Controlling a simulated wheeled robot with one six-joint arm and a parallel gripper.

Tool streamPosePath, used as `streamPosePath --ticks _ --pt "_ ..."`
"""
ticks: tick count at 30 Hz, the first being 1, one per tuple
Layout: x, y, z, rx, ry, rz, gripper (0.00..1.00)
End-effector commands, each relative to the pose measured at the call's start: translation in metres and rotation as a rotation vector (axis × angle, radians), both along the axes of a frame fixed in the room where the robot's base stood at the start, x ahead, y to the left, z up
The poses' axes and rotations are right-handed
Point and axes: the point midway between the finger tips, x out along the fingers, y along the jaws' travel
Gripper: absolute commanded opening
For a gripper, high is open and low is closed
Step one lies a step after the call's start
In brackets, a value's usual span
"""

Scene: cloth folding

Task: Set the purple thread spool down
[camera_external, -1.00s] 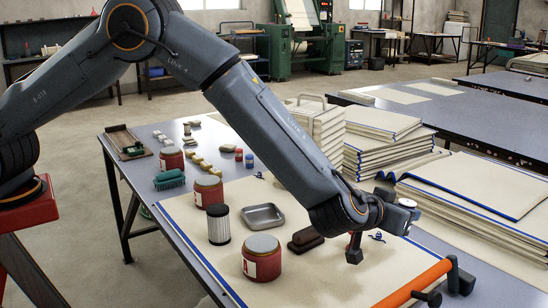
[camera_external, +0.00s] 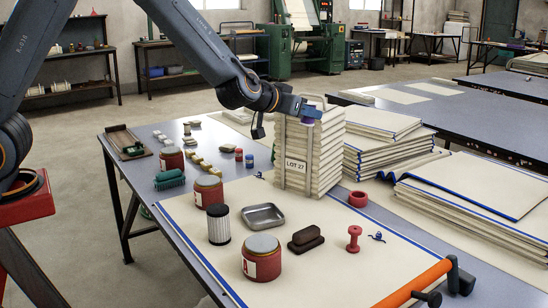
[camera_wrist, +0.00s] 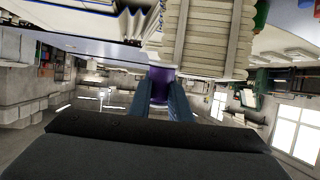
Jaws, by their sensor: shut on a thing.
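The purple thread spool (camera_wrist: 160,86) sits upright in the picture between the two blue-grey fingers of my gripper (camera_wrist: 160,100) in the wrist view. My gripper is shut on it. In the external view my gripper (camera_external: 307,112) is raised well above the table, level with the top of the cloth stack labelled LOT 27. Only a small patch of the purple spool (camera_external: 308,121) shows there, under the fingers. Whether it touches the stack cannot be told.
The LOT 27 stack (camera_external: 318,160) stands just beside my gripper. A red ring (camera_external: 358,199), a red spool (camera_external: 354,239), a dark brown block (camera_external: 306,238), a metal tray (camera_external: 262,215) and several cans stand on the table. Bare cloth (camera_external: 330,280) lies at the front.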

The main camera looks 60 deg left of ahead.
Motion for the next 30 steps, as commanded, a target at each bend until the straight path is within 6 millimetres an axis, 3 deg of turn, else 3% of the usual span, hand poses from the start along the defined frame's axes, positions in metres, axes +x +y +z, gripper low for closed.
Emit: streamPosePath --ticks 3,9,15,19,25,30 --pt "-0.015 0.028 -0.014 0.002 0.005 -0.025 0.0" --pt "-0.04 0.062 -0.052 0.001 0.008 -0.08 0.0" --pt "-0.069 0.087 -0.096 -0.002 0.008 -0.142 0.0" --pt "-0.083 0.095 -0.113 -0.001 0.005 -0.17 0.0" --pt "-0.088 0.097 -0.116 -0.001 -0.001 -0.186 0.0" --pt "-0.087 0.097 -0.09 0.001 -0.009 -0.186 0.0"
